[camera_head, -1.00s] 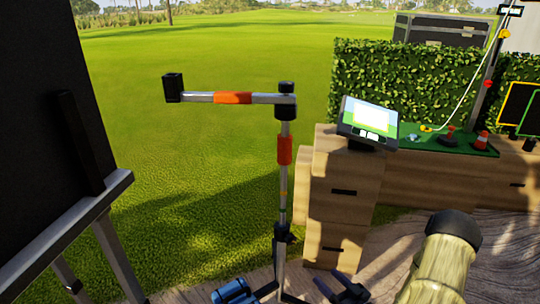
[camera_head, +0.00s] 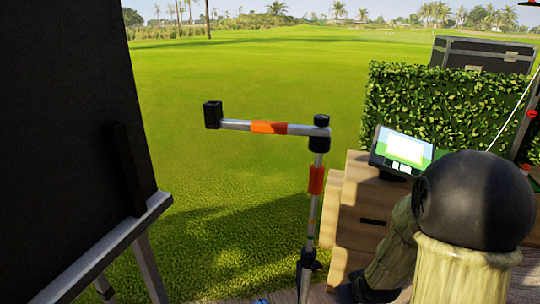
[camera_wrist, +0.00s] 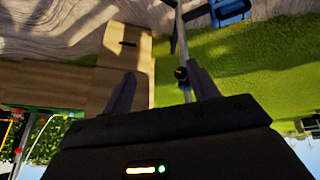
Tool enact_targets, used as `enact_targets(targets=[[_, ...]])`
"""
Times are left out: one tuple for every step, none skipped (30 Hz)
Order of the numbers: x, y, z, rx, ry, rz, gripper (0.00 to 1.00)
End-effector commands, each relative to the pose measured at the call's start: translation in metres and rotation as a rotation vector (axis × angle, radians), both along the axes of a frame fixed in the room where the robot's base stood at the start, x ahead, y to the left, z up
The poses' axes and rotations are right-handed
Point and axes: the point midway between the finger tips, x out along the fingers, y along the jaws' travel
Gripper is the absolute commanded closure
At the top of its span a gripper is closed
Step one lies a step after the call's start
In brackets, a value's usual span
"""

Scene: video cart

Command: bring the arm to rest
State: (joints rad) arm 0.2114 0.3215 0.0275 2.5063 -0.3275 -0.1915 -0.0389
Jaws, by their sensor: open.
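My gripper (camera_wrist: 158,90) shows in the wrist view, with two dark fingers spread apart and nothing between them. The wrist view is upside down, with the wooden floor at the top and grass to the right. Beyond the fingers stand a wooden drawer cabinet (camera_wrist: 128,60) and a thin stand pole (camera_wrist: 180,45); I see no contact with either. In the head view my arm, with a black joint and pale ribbed links, fills the lower right. My gripper is not visible in that view.
A metal stand (camera_head: 318,175) with an orange-banded side arm rises in the middle. A tablet (camera_head: 401,149) sits on the wooden cabinet (camera_head: 362,215). A dark panel on an easel (camera_head: 75,130) fills the left. A hedge (camera_head: 430,105) and black case (camera_head: 485,57) are behind. Open grass lies between.

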Motion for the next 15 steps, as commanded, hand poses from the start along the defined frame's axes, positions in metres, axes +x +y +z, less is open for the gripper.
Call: enact_targets(targets=[[-0.009,0.007,0.016,-0.002,0.024,-0.022,0.41],[-0.016,0.011,0.022,0.000,0.044,-0.037,0.41],[-0.024,0.015,0.029,0.004,0.070,-0.058,0.41],[-0.030,0.019,0.033,0.008,0.088,-0.071,0.41],[-0.036,0.022,0.037,0.014,0.105,-0.084,0.41],[-0.044,0.027,0.043,0.020,0.127,-0.099,0.41],[-0.050,0.030,0.047,0.026,0.142,-0.109,0.41],[-0.055,0.033,0.050,0.032,0.156,-0.117,0.41],[-0.063,0.037,0.055,0.041,0.175,-0.130,0.41],[-0.068,0.041,0.059,0.047,0.189,-0.137,0.41],[-0.073,0.044,0.062,0.054,0.202,-0.145,0.41],[-0.080,0.049,0.066,0.064,0.220,-0.153,0.41],[-0.085,0.052,0.070,0.072,0.232,-0.160,0.41],[-0.090,0.056,0.073,0.080,0.245,-0.165,0.41],[-0.098,0.060,0.077,0.090,0.263,-0.173,0.41]])
